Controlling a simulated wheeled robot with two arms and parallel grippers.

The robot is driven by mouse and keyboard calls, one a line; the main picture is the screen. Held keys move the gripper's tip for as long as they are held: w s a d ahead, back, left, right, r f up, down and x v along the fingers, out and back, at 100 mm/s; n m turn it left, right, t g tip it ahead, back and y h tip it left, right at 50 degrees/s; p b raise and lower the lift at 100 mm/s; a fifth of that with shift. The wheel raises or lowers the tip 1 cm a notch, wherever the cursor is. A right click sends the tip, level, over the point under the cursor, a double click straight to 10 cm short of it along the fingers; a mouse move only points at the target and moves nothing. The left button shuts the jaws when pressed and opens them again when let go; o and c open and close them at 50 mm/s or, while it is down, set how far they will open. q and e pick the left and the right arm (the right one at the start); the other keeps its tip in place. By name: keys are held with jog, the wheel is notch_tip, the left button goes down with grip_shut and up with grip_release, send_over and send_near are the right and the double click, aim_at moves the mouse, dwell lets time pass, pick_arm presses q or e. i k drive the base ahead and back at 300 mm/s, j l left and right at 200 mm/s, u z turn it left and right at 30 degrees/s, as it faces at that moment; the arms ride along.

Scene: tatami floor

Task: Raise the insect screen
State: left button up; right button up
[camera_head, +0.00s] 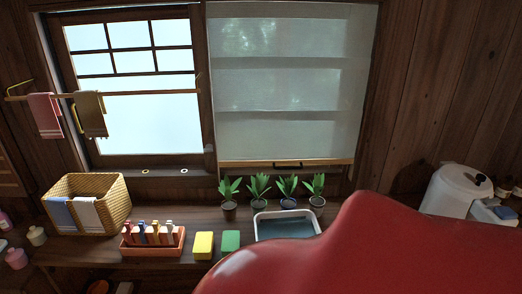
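The insect screen (288,128) is a pale, see-through roller panel over the right-hand window opening. It hangs down to about the sill level, and the window bars show faintly behind it. Its light wooden bottom bar (240,163) runs along the lower edge. A small dark handle (288,164) sits at the middle of that bar. Neither of my grippers is in view.
A counter (75,249) below holds a wicker basket (112,197), an orange tray (152,251), yellow (203,245) and green (231,241) sponges, several potted plants (259,190) under the screen, and a water basin (285,225). A large red surface close to the camera hides the lower right.

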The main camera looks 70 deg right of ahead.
aim_at(315, 160)
jog(key=z, duration=1.85)
